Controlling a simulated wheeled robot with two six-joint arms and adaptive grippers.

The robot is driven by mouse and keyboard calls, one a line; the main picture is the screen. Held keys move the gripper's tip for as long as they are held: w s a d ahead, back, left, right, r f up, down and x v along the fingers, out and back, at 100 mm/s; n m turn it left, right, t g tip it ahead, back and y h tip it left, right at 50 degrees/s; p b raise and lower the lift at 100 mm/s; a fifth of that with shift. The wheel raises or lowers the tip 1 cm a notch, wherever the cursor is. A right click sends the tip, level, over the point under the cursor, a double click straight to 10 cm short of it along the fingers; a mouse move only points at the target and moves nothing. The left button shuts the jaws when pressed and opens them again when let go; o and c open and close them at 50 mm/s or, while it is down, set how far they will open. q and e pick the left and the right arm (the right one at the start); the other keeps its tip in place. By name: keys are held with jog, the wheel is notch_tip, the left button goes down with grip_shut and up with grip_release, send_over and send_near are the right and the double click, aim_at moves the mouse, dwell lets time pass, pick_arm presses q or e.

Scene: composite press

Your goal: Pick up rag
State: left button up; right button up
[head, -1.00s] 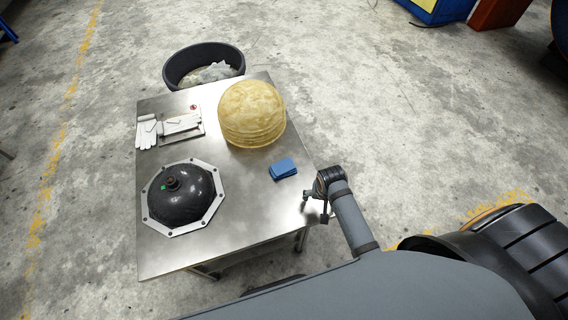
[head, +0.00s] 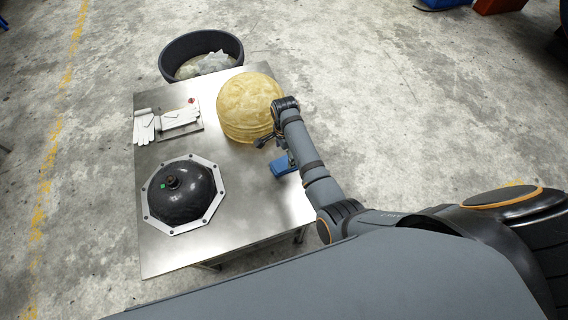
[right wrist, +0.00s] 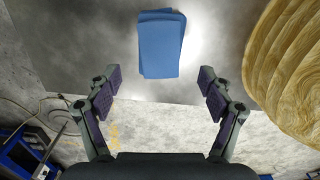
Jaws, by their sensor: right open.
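The rag (head: 283,166) is a folded blue cloth lying flat on the metal table, near its right edge. In the head view my right arm partly covers it. My right gripper (head: 272,142) is over the table, beside the yellowish stack and close to the rag. In the right wrist view the rag (right wrist: 160,44) lies ahead of the open, empty fingers (right wrist: 160,88), centred between them and apart from them. My left gripper is not in view.
A stack of yellowish round sheets (head: 246,104) stands close to the rag. A black dome in an octagonal frame (head: 184,196) and white gloves (head: 145,127) are on the table (head: 250,215). A dark bin (head: 168,60) stands behind it.

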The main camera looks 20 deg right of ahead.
aim_at(284, 162)
notch_tip(284, 162, down, 5)
jog(key=shift+a+f, duration=0.15)
jog(key=c, duration=1.2)
